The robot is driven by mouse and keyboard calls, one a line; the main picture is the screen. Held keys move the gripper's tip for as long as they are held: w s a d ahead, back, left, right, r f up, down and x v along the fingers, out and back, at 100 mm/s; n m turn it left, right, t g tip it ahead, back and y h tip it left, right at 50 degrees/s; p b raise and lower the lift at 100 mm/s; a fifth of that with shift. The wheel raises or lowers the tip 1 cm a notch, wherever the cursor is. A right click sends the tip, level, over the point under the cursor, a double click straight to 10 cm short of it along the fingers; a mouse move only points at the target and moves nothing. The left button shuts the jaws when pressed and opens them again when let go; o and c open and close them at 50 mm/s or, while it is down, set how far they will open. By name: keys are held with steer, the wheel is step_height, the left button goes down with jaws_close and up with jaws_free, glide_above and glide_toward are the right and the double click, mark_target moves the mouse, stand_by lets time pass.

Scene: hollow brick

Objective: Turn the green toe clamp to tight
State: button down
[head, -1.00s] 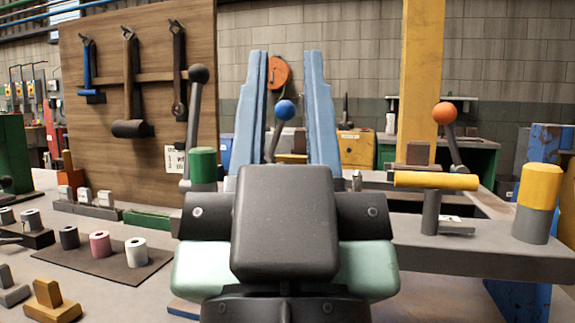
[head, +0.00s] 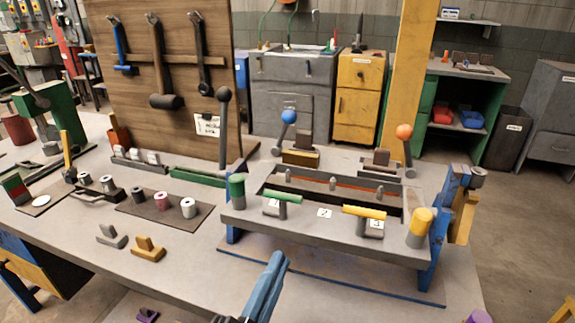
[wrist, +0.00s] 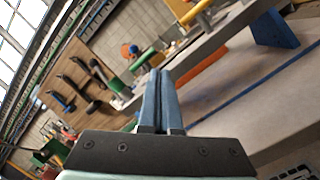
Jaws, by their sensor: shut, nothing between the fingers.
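In the head view, a T-shaped handle with a green bar (head: 282,196) on a grey stem sits at the front left of the grey fixture frame (head: 325,232). It lies across, roughly level. A green-topped round post (head: 237,188) stands left of it at the frame's corner. I cannot tell from the picture which green part is the toe clamp. My gripper (head: 276,262) is low in front of the fixture, apart from it, with its blue fingers together and empty. In the wrist view the shut fingers (wrist: 158,85) point towards the fixture.
A matching yellow-bar handle (head: 364,211) and yellow-topped post (head: 421,222) stand at the right. Bench space before the fixture is clear.

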steer(key=s+a+n+p, duration=0.2)
steer(key=s+n+p, duration=0.25)
steer(key=n, duration=0.35)
steer(key=n+y+p, duration=0.1)
steer(key=n+p, duration=0.1)
steer(key=p, duration=0.1)
glide_toward(293, 202)
steer(key=f+x, duration=0.1)
steer(key=x, duration=0.5)
steer(key=shift+w+d+r+t, duration=0.25)
steer(key=shift+w+r+t, duration=0.05)
steer(key=shift+w+r, duration=0.15)
steer(key=shift+n+y, duration=0.3)
steer(key=shift+y, duration=0.2)
